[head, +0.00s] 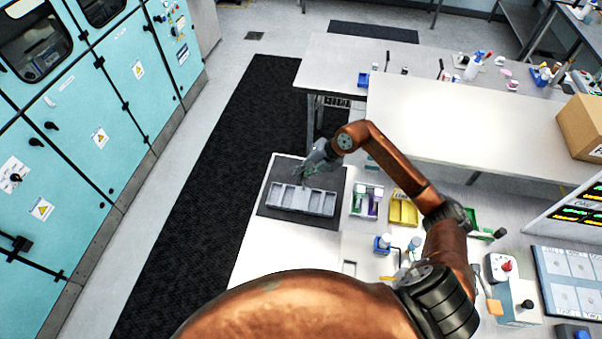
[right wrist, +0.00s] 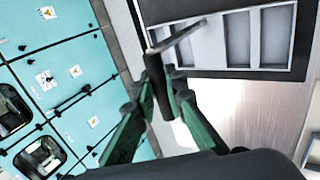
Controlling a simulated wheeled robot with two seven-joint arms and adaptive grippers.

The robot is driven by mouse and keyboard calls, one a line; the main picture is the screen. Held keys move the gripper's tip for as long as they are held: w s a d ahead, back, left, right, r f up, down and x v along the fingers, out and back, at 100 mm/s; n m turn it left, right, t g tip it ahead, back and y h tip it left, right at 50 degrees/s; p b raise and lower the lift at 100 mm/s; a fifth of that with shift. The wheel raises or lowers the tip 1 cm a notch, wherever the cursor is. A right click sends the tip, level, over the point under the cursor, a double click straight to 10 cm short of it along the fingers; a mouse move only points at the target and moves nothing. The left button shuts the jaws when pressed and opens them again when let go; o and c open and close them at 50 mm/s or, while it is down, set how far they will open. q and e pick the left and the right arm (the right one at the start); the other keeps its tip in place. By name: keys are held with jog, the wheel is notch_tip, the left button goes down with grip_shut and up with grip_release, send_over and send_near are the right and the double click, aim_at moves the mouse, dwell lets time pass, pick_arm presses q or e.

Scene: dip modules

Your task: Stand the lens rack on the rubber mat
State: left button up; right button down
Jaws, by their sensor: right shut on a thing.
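The lens rack (head: 318,203) is a long grey tray with several open compartments. It is upright over the dark rubber mat (head: 334,178) at the near table's left part. I cannot tell whether it touches the mat or is just above it. My right gripper (head: 308,172) is at the rack's far side, its green fingers shut on what looks like the rack's grey handle. In the right wrist view the rack (right wrist: 230,40) shows at the top, and a dark post stands between the fingertips (right wrist: 160,88). My left gripper is not in view.
Right of the mat stand a small rack with green and purple items (head: 367,201) and a yellow bin (head: 403,211). A cardboard box (head: 582,128) sits on the white bench at right. Teal cabinets (head: 85,130) line the left, beyond a dark floor mat.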

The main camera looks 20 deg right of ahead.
jog(key=shift+f, duration=0.45)
jog(key=c, duration=2)
grip_release()
jog(key=shift+o, duration=0.2)
jog(key=b+v, duration=0.3)
jog(key=v, duration=0.9)
